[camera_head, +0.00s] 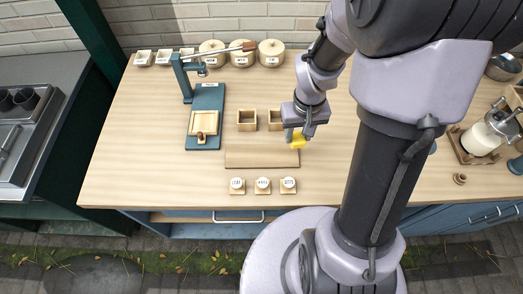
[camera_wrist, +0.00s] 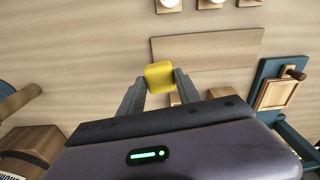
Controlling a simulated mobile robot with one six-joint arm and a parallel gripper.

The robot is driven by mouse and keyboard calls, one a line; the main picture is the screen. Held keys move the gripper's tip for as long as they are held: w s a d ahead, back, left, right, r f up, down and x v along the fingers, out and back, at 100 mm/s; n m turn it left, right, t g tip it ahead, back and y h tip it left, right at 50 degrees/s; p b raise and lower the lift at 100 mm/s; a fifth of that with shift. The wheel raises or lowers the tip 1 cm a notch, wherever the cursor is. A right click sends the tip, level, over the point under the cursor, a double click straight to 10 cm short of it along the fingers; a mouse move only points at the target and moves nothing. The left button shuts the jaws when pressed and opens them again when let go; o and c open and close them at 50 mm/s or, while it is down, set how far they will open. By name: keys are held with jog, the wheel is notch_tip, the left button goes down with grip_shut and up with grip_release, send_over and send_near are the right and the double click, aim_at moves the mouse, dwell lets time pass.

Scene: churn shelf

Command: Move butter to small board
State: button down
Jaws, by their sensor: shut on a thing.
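The butter (camera_head: 297,140) is a small yellow block. My gripper (camera_head: 301,128) is shut on it, and the wrist view shows the butter (camera_wrist: 161,76) between the two fingertips. A flat, thin wooden board (camera_head: 255,158) lies on the table in front of two small open wooden boxes. In the head view the butter appears at the board's back right corner. In the wrist view it overlaps the board's (camera_wrist: 220,50) left edge. The height of the butter above the table is hard to tell. The visible top of the board is bare.
Small open boxes (camera_head: 246,121) stand behind the board, the right one partly hidden by my gripper. Several labelled blocks (camera_head: 262,187) line its front. A blue stand with a wooden tray (camera_head: 202,123) is at left. Round lidded containers (camera_head: 271,53) stand at the back. A glass churn (camera_head: 484,138) is at right.

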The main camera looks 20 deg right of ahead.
jog(key=s+d+m+p, duration=0.1)
jog(key=s+d+p, duration=0.15)
jog(key=s, duration=0.45)
jog(key=b, duration=0.4)
send_over(262, 155)
jog(key=shift+s+d+f, duration=0.2)
jog(key=shift+s+f, duration=0.05)
jog(key=shift+f, duration=0.2)
jog(key=shift+s+d+f, duration=0.15)
jog(key=shift+s+f, duration=0.05)
jog(key=shift+f, duration=0.25)
jog(key=f, duration=0.1)
jog(key=f+b, duration=0.1)
jog(key=f, duration=0.2)
jog(key=shift+w+a+b, duration=0.3)
jog(key=shift+a, duration=0.1)
jog(key=shift+r, duration=0.2)
jog(key=shift+f, duration=0.2)
jog(key=c, duration=0.8)
grip_release()
jog(key=shift+r, duration=0.1)
jog(key=shift+c, duration=0.2)
